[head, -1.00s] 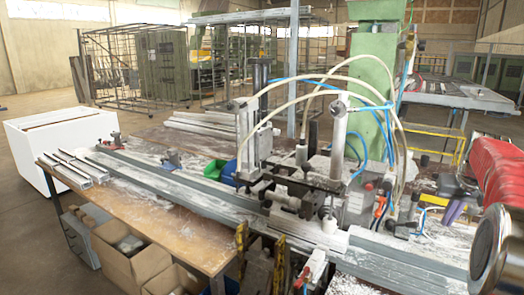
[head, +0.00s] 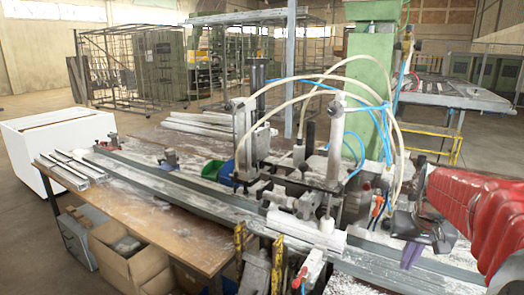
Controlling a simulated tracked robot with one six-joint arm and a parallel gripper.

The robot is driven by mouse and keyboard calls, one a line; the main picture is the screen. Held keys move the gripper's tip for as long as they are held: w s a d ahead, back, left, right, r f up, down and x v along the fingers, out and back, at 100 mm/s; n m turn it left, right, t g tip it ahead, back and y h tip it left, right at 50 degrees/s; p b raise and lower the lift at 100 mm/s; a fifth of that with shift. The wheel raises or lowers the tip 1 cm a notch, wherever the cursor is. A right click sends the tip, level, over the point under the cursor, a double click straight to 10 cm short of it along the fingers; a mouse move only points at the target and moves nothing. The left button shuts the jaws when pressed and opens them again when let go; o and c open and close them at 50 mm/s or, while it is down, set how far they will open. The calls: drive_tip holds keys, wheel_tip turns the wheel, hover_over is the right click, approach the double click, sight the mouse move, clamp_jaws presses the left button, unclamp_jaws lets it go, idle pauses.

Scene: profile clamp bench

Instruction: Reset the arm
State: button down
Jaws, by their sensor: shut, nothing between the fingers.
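My gripper (head: 412,250) shows in the head view at the right, at the end of my red-covered arm. It is dark with purplish fingers, which are small and partly blurred, and it looks shut and empty. It is just right of the clamp machine (head: 332,150), over the right end of the bench; I cannot tell whether it touches anything. The machine has upright cylinders and looping cream and blue hoses. A long grey profile (head: 180,187) runs along the bench into the machine. A pale block (head: 292,228) lies under the clamp.
The wooden bench (head: 190,235) carries loose profiles (head: 68,172) at its left end. Green (head: 212,170) and blue (head: 227,173) bins sit behind the rail. Cardboard boxes (head: 125,255) stand below. A green column (head: 372,85) rises behind the machine. A white cabinet (head: 55,145) stands left.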

drive_tip(key=s+a+n+t, duration=0.1)
drive_tip(key=s+a+n, duration=0.1)
drive_tip(key=s+a, duration=0.7)
drive_tip(key=s+a+n+t+y, duration=0.1)
drive_tip(key=s+a+n, duration=0.2)
drive_tip(key=s+a, duration=0.5)
drive_tip(key=a, duration=0.6)
drive_tip(key=shift+s+a+t, duration=0.25)
drive_tip(key=shift+s+t, duration=0.1)
drive_tip(key=shift+t, duration=0.05)
